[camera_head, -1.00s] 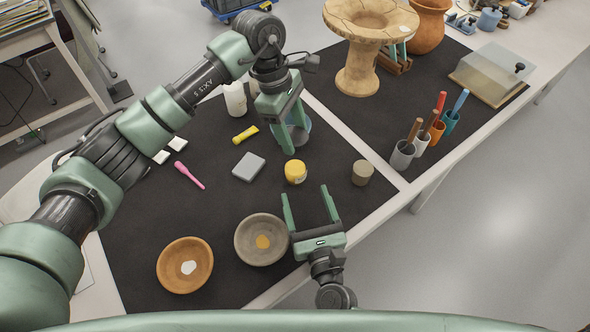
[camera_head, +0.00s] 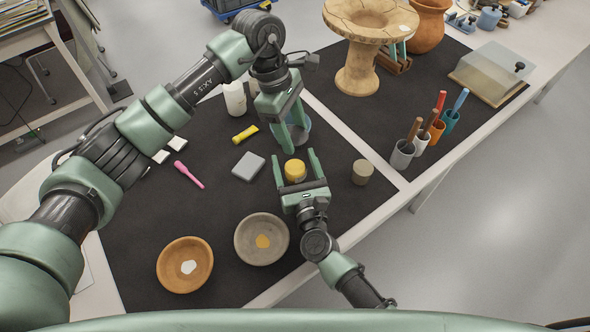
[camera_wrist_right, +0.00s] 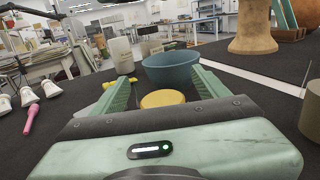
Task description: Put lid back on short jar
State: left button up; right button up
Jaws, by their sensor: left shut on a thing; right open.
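A small round yellow piece (camera_head: 295,171), jar or lid, stands on the dark mat between the fingers of my open right gripper (camera_head: 294,168). In the right wrist view its flat yellow top (camera_wrist_right: 162,98) shows between the open fingers (camera_wrist_right: 160,90); its lower part is hidden. I cannot tell whether it is a loose lid or a lidded jar. My left gripper (camera_head: 292,138) points down just beyond it, over a blue-grey bowl (camera_head: 304,127). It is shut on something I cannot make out. The bowl also shows in the right wrist view (camera_wrist_right: 172,70), without my left fingers.
A beige-grey cylinder (camera_head: 362,173) stands right of the yellow piece. A grey block (camera_head: 248,167), yellow tube (camera_head: 245,134) and pink tool (camera_head: 189,175) lie left. A brown bowl (camera_head: 170,262) and a grey bowl (camera_head: 248,232) sit near the front. A white bottle (camera_head: 234,98) stands behind.

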aim_at(295, 168)
grip_shut()
pick_arm(q)
jog(key=shift+f, duration=2.5)
jog(key=shift+f, duration=0.9)
jog(key=shift+f, duration=0.35)
jog(key=shift+f, duration=0.25)
